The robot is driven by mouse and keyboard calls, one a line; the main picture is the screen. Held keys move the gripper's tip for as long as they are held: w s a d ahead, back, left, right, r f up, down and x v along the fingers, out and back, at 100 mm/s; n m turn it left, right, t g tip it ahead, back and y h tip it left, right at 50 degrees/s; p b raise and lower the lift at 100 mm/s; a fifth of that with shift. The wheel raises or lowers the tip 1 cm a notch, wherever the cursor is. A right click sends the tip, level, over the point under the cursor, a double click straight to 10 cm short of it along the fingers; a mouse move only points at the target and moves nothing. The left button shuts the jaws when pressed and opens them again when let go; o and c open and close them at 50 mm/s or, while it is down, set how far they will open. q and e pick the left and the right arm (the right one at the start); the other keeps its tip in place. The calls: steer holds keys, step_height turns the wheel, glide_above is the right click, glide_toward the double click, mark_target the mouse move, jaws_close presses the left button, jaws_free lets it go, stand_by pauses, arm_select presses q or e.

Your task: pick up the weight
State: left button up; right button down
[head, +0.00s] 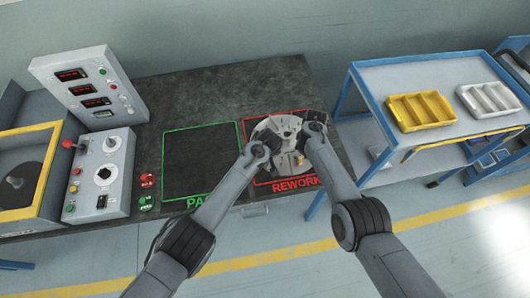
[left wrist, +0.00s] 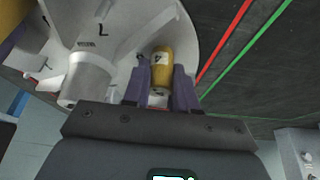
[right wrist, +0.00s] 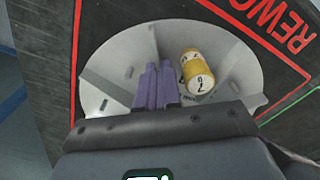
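A grey blower part (head: 280,132) with a round pale face stands in the red REWORK square. In the left wrist view, a yellow cylindrical weight (left wrist: 161,72) lies between the purple fingers of my left gripper (left wrist: 162,82). The fingers sit close against both its sides, shut on it beside the part's round face. In the right wrist view, a yellow weight with a white end (right wrist: 197,70) sits on the round face. My right gripper (right wrist: 157,82) is shut and empty, just left of this weight. In the head view the arms hide most of this.
The green-outlined PASS square (head: 200,160) is empty. A control box (head: 100,175) and a display panel (head: 92,88) stand left on the bench. A blue cart (head: 440,75) at right carries a yellow tray (head: 420,111) and a white tray (head: 489,99).

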arm_select(q)
jaws_close()
arm_select(e)
steer(key=shift+s+d+f, duration=0.15)
steer(key=shift+f, duration=0.2)
arm_select(q)
step_height(320, 180, up, 10)
steer(key=shift+f, duration=0.1)
stand_by(0.5)
steer(key=shift+r, duration=2.3)
